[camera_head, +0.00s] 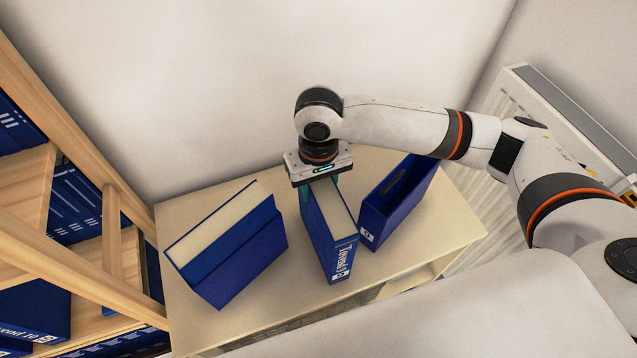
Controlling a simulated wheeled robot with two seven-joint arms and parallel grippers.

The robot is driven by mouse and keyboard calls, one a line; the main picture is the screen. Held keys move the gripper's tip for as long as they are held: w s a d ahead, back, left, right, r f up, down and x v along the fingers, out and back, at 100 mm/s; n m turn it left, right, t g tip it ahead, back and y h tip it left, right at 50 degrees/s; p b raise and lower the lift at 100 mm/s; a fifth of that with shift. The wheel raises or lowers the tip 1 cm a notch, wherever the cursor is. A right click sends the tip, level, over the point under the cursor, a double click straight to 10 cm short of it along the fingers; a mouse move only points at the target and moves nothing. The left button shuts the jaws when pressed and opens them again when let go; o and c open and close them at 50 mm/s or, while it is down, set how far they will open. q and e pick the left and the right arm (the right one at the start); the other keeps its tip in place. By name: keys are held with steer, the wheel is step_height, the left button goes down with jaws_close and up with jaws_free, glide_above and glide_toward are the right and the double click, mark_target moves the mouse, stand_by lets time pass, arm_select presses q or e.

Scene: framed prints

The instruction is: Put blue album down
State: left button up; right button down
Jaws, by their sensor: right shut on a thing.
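A blue album (328,235) with cream page edges and white spine lettering stands upright in the middle of the light wooden table. My right gripper (320,185) is above its back end, pointing down, with its fingers shut on the album. The fingertips are partly hidden by the album. I cannot tell whether its bottom touches the table (215,335). My left gripper is not in view.
An open blue case (400,205) stands close on the right. A wooden shelf (110,235) with several blue albums is at the left. A white radiator (510,110) is behind right.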

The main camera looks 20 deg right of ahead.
steer(key=c, duration=0.8)
jaws_free()
steer(key=shift+o, duration=0.2)
step_height(320, 180, up, 12)
steer(key=shift+r+b, duration=0.1)
steer(key=shift+b, duration=0.6)
steer(key=shift+s, duration=0.1)
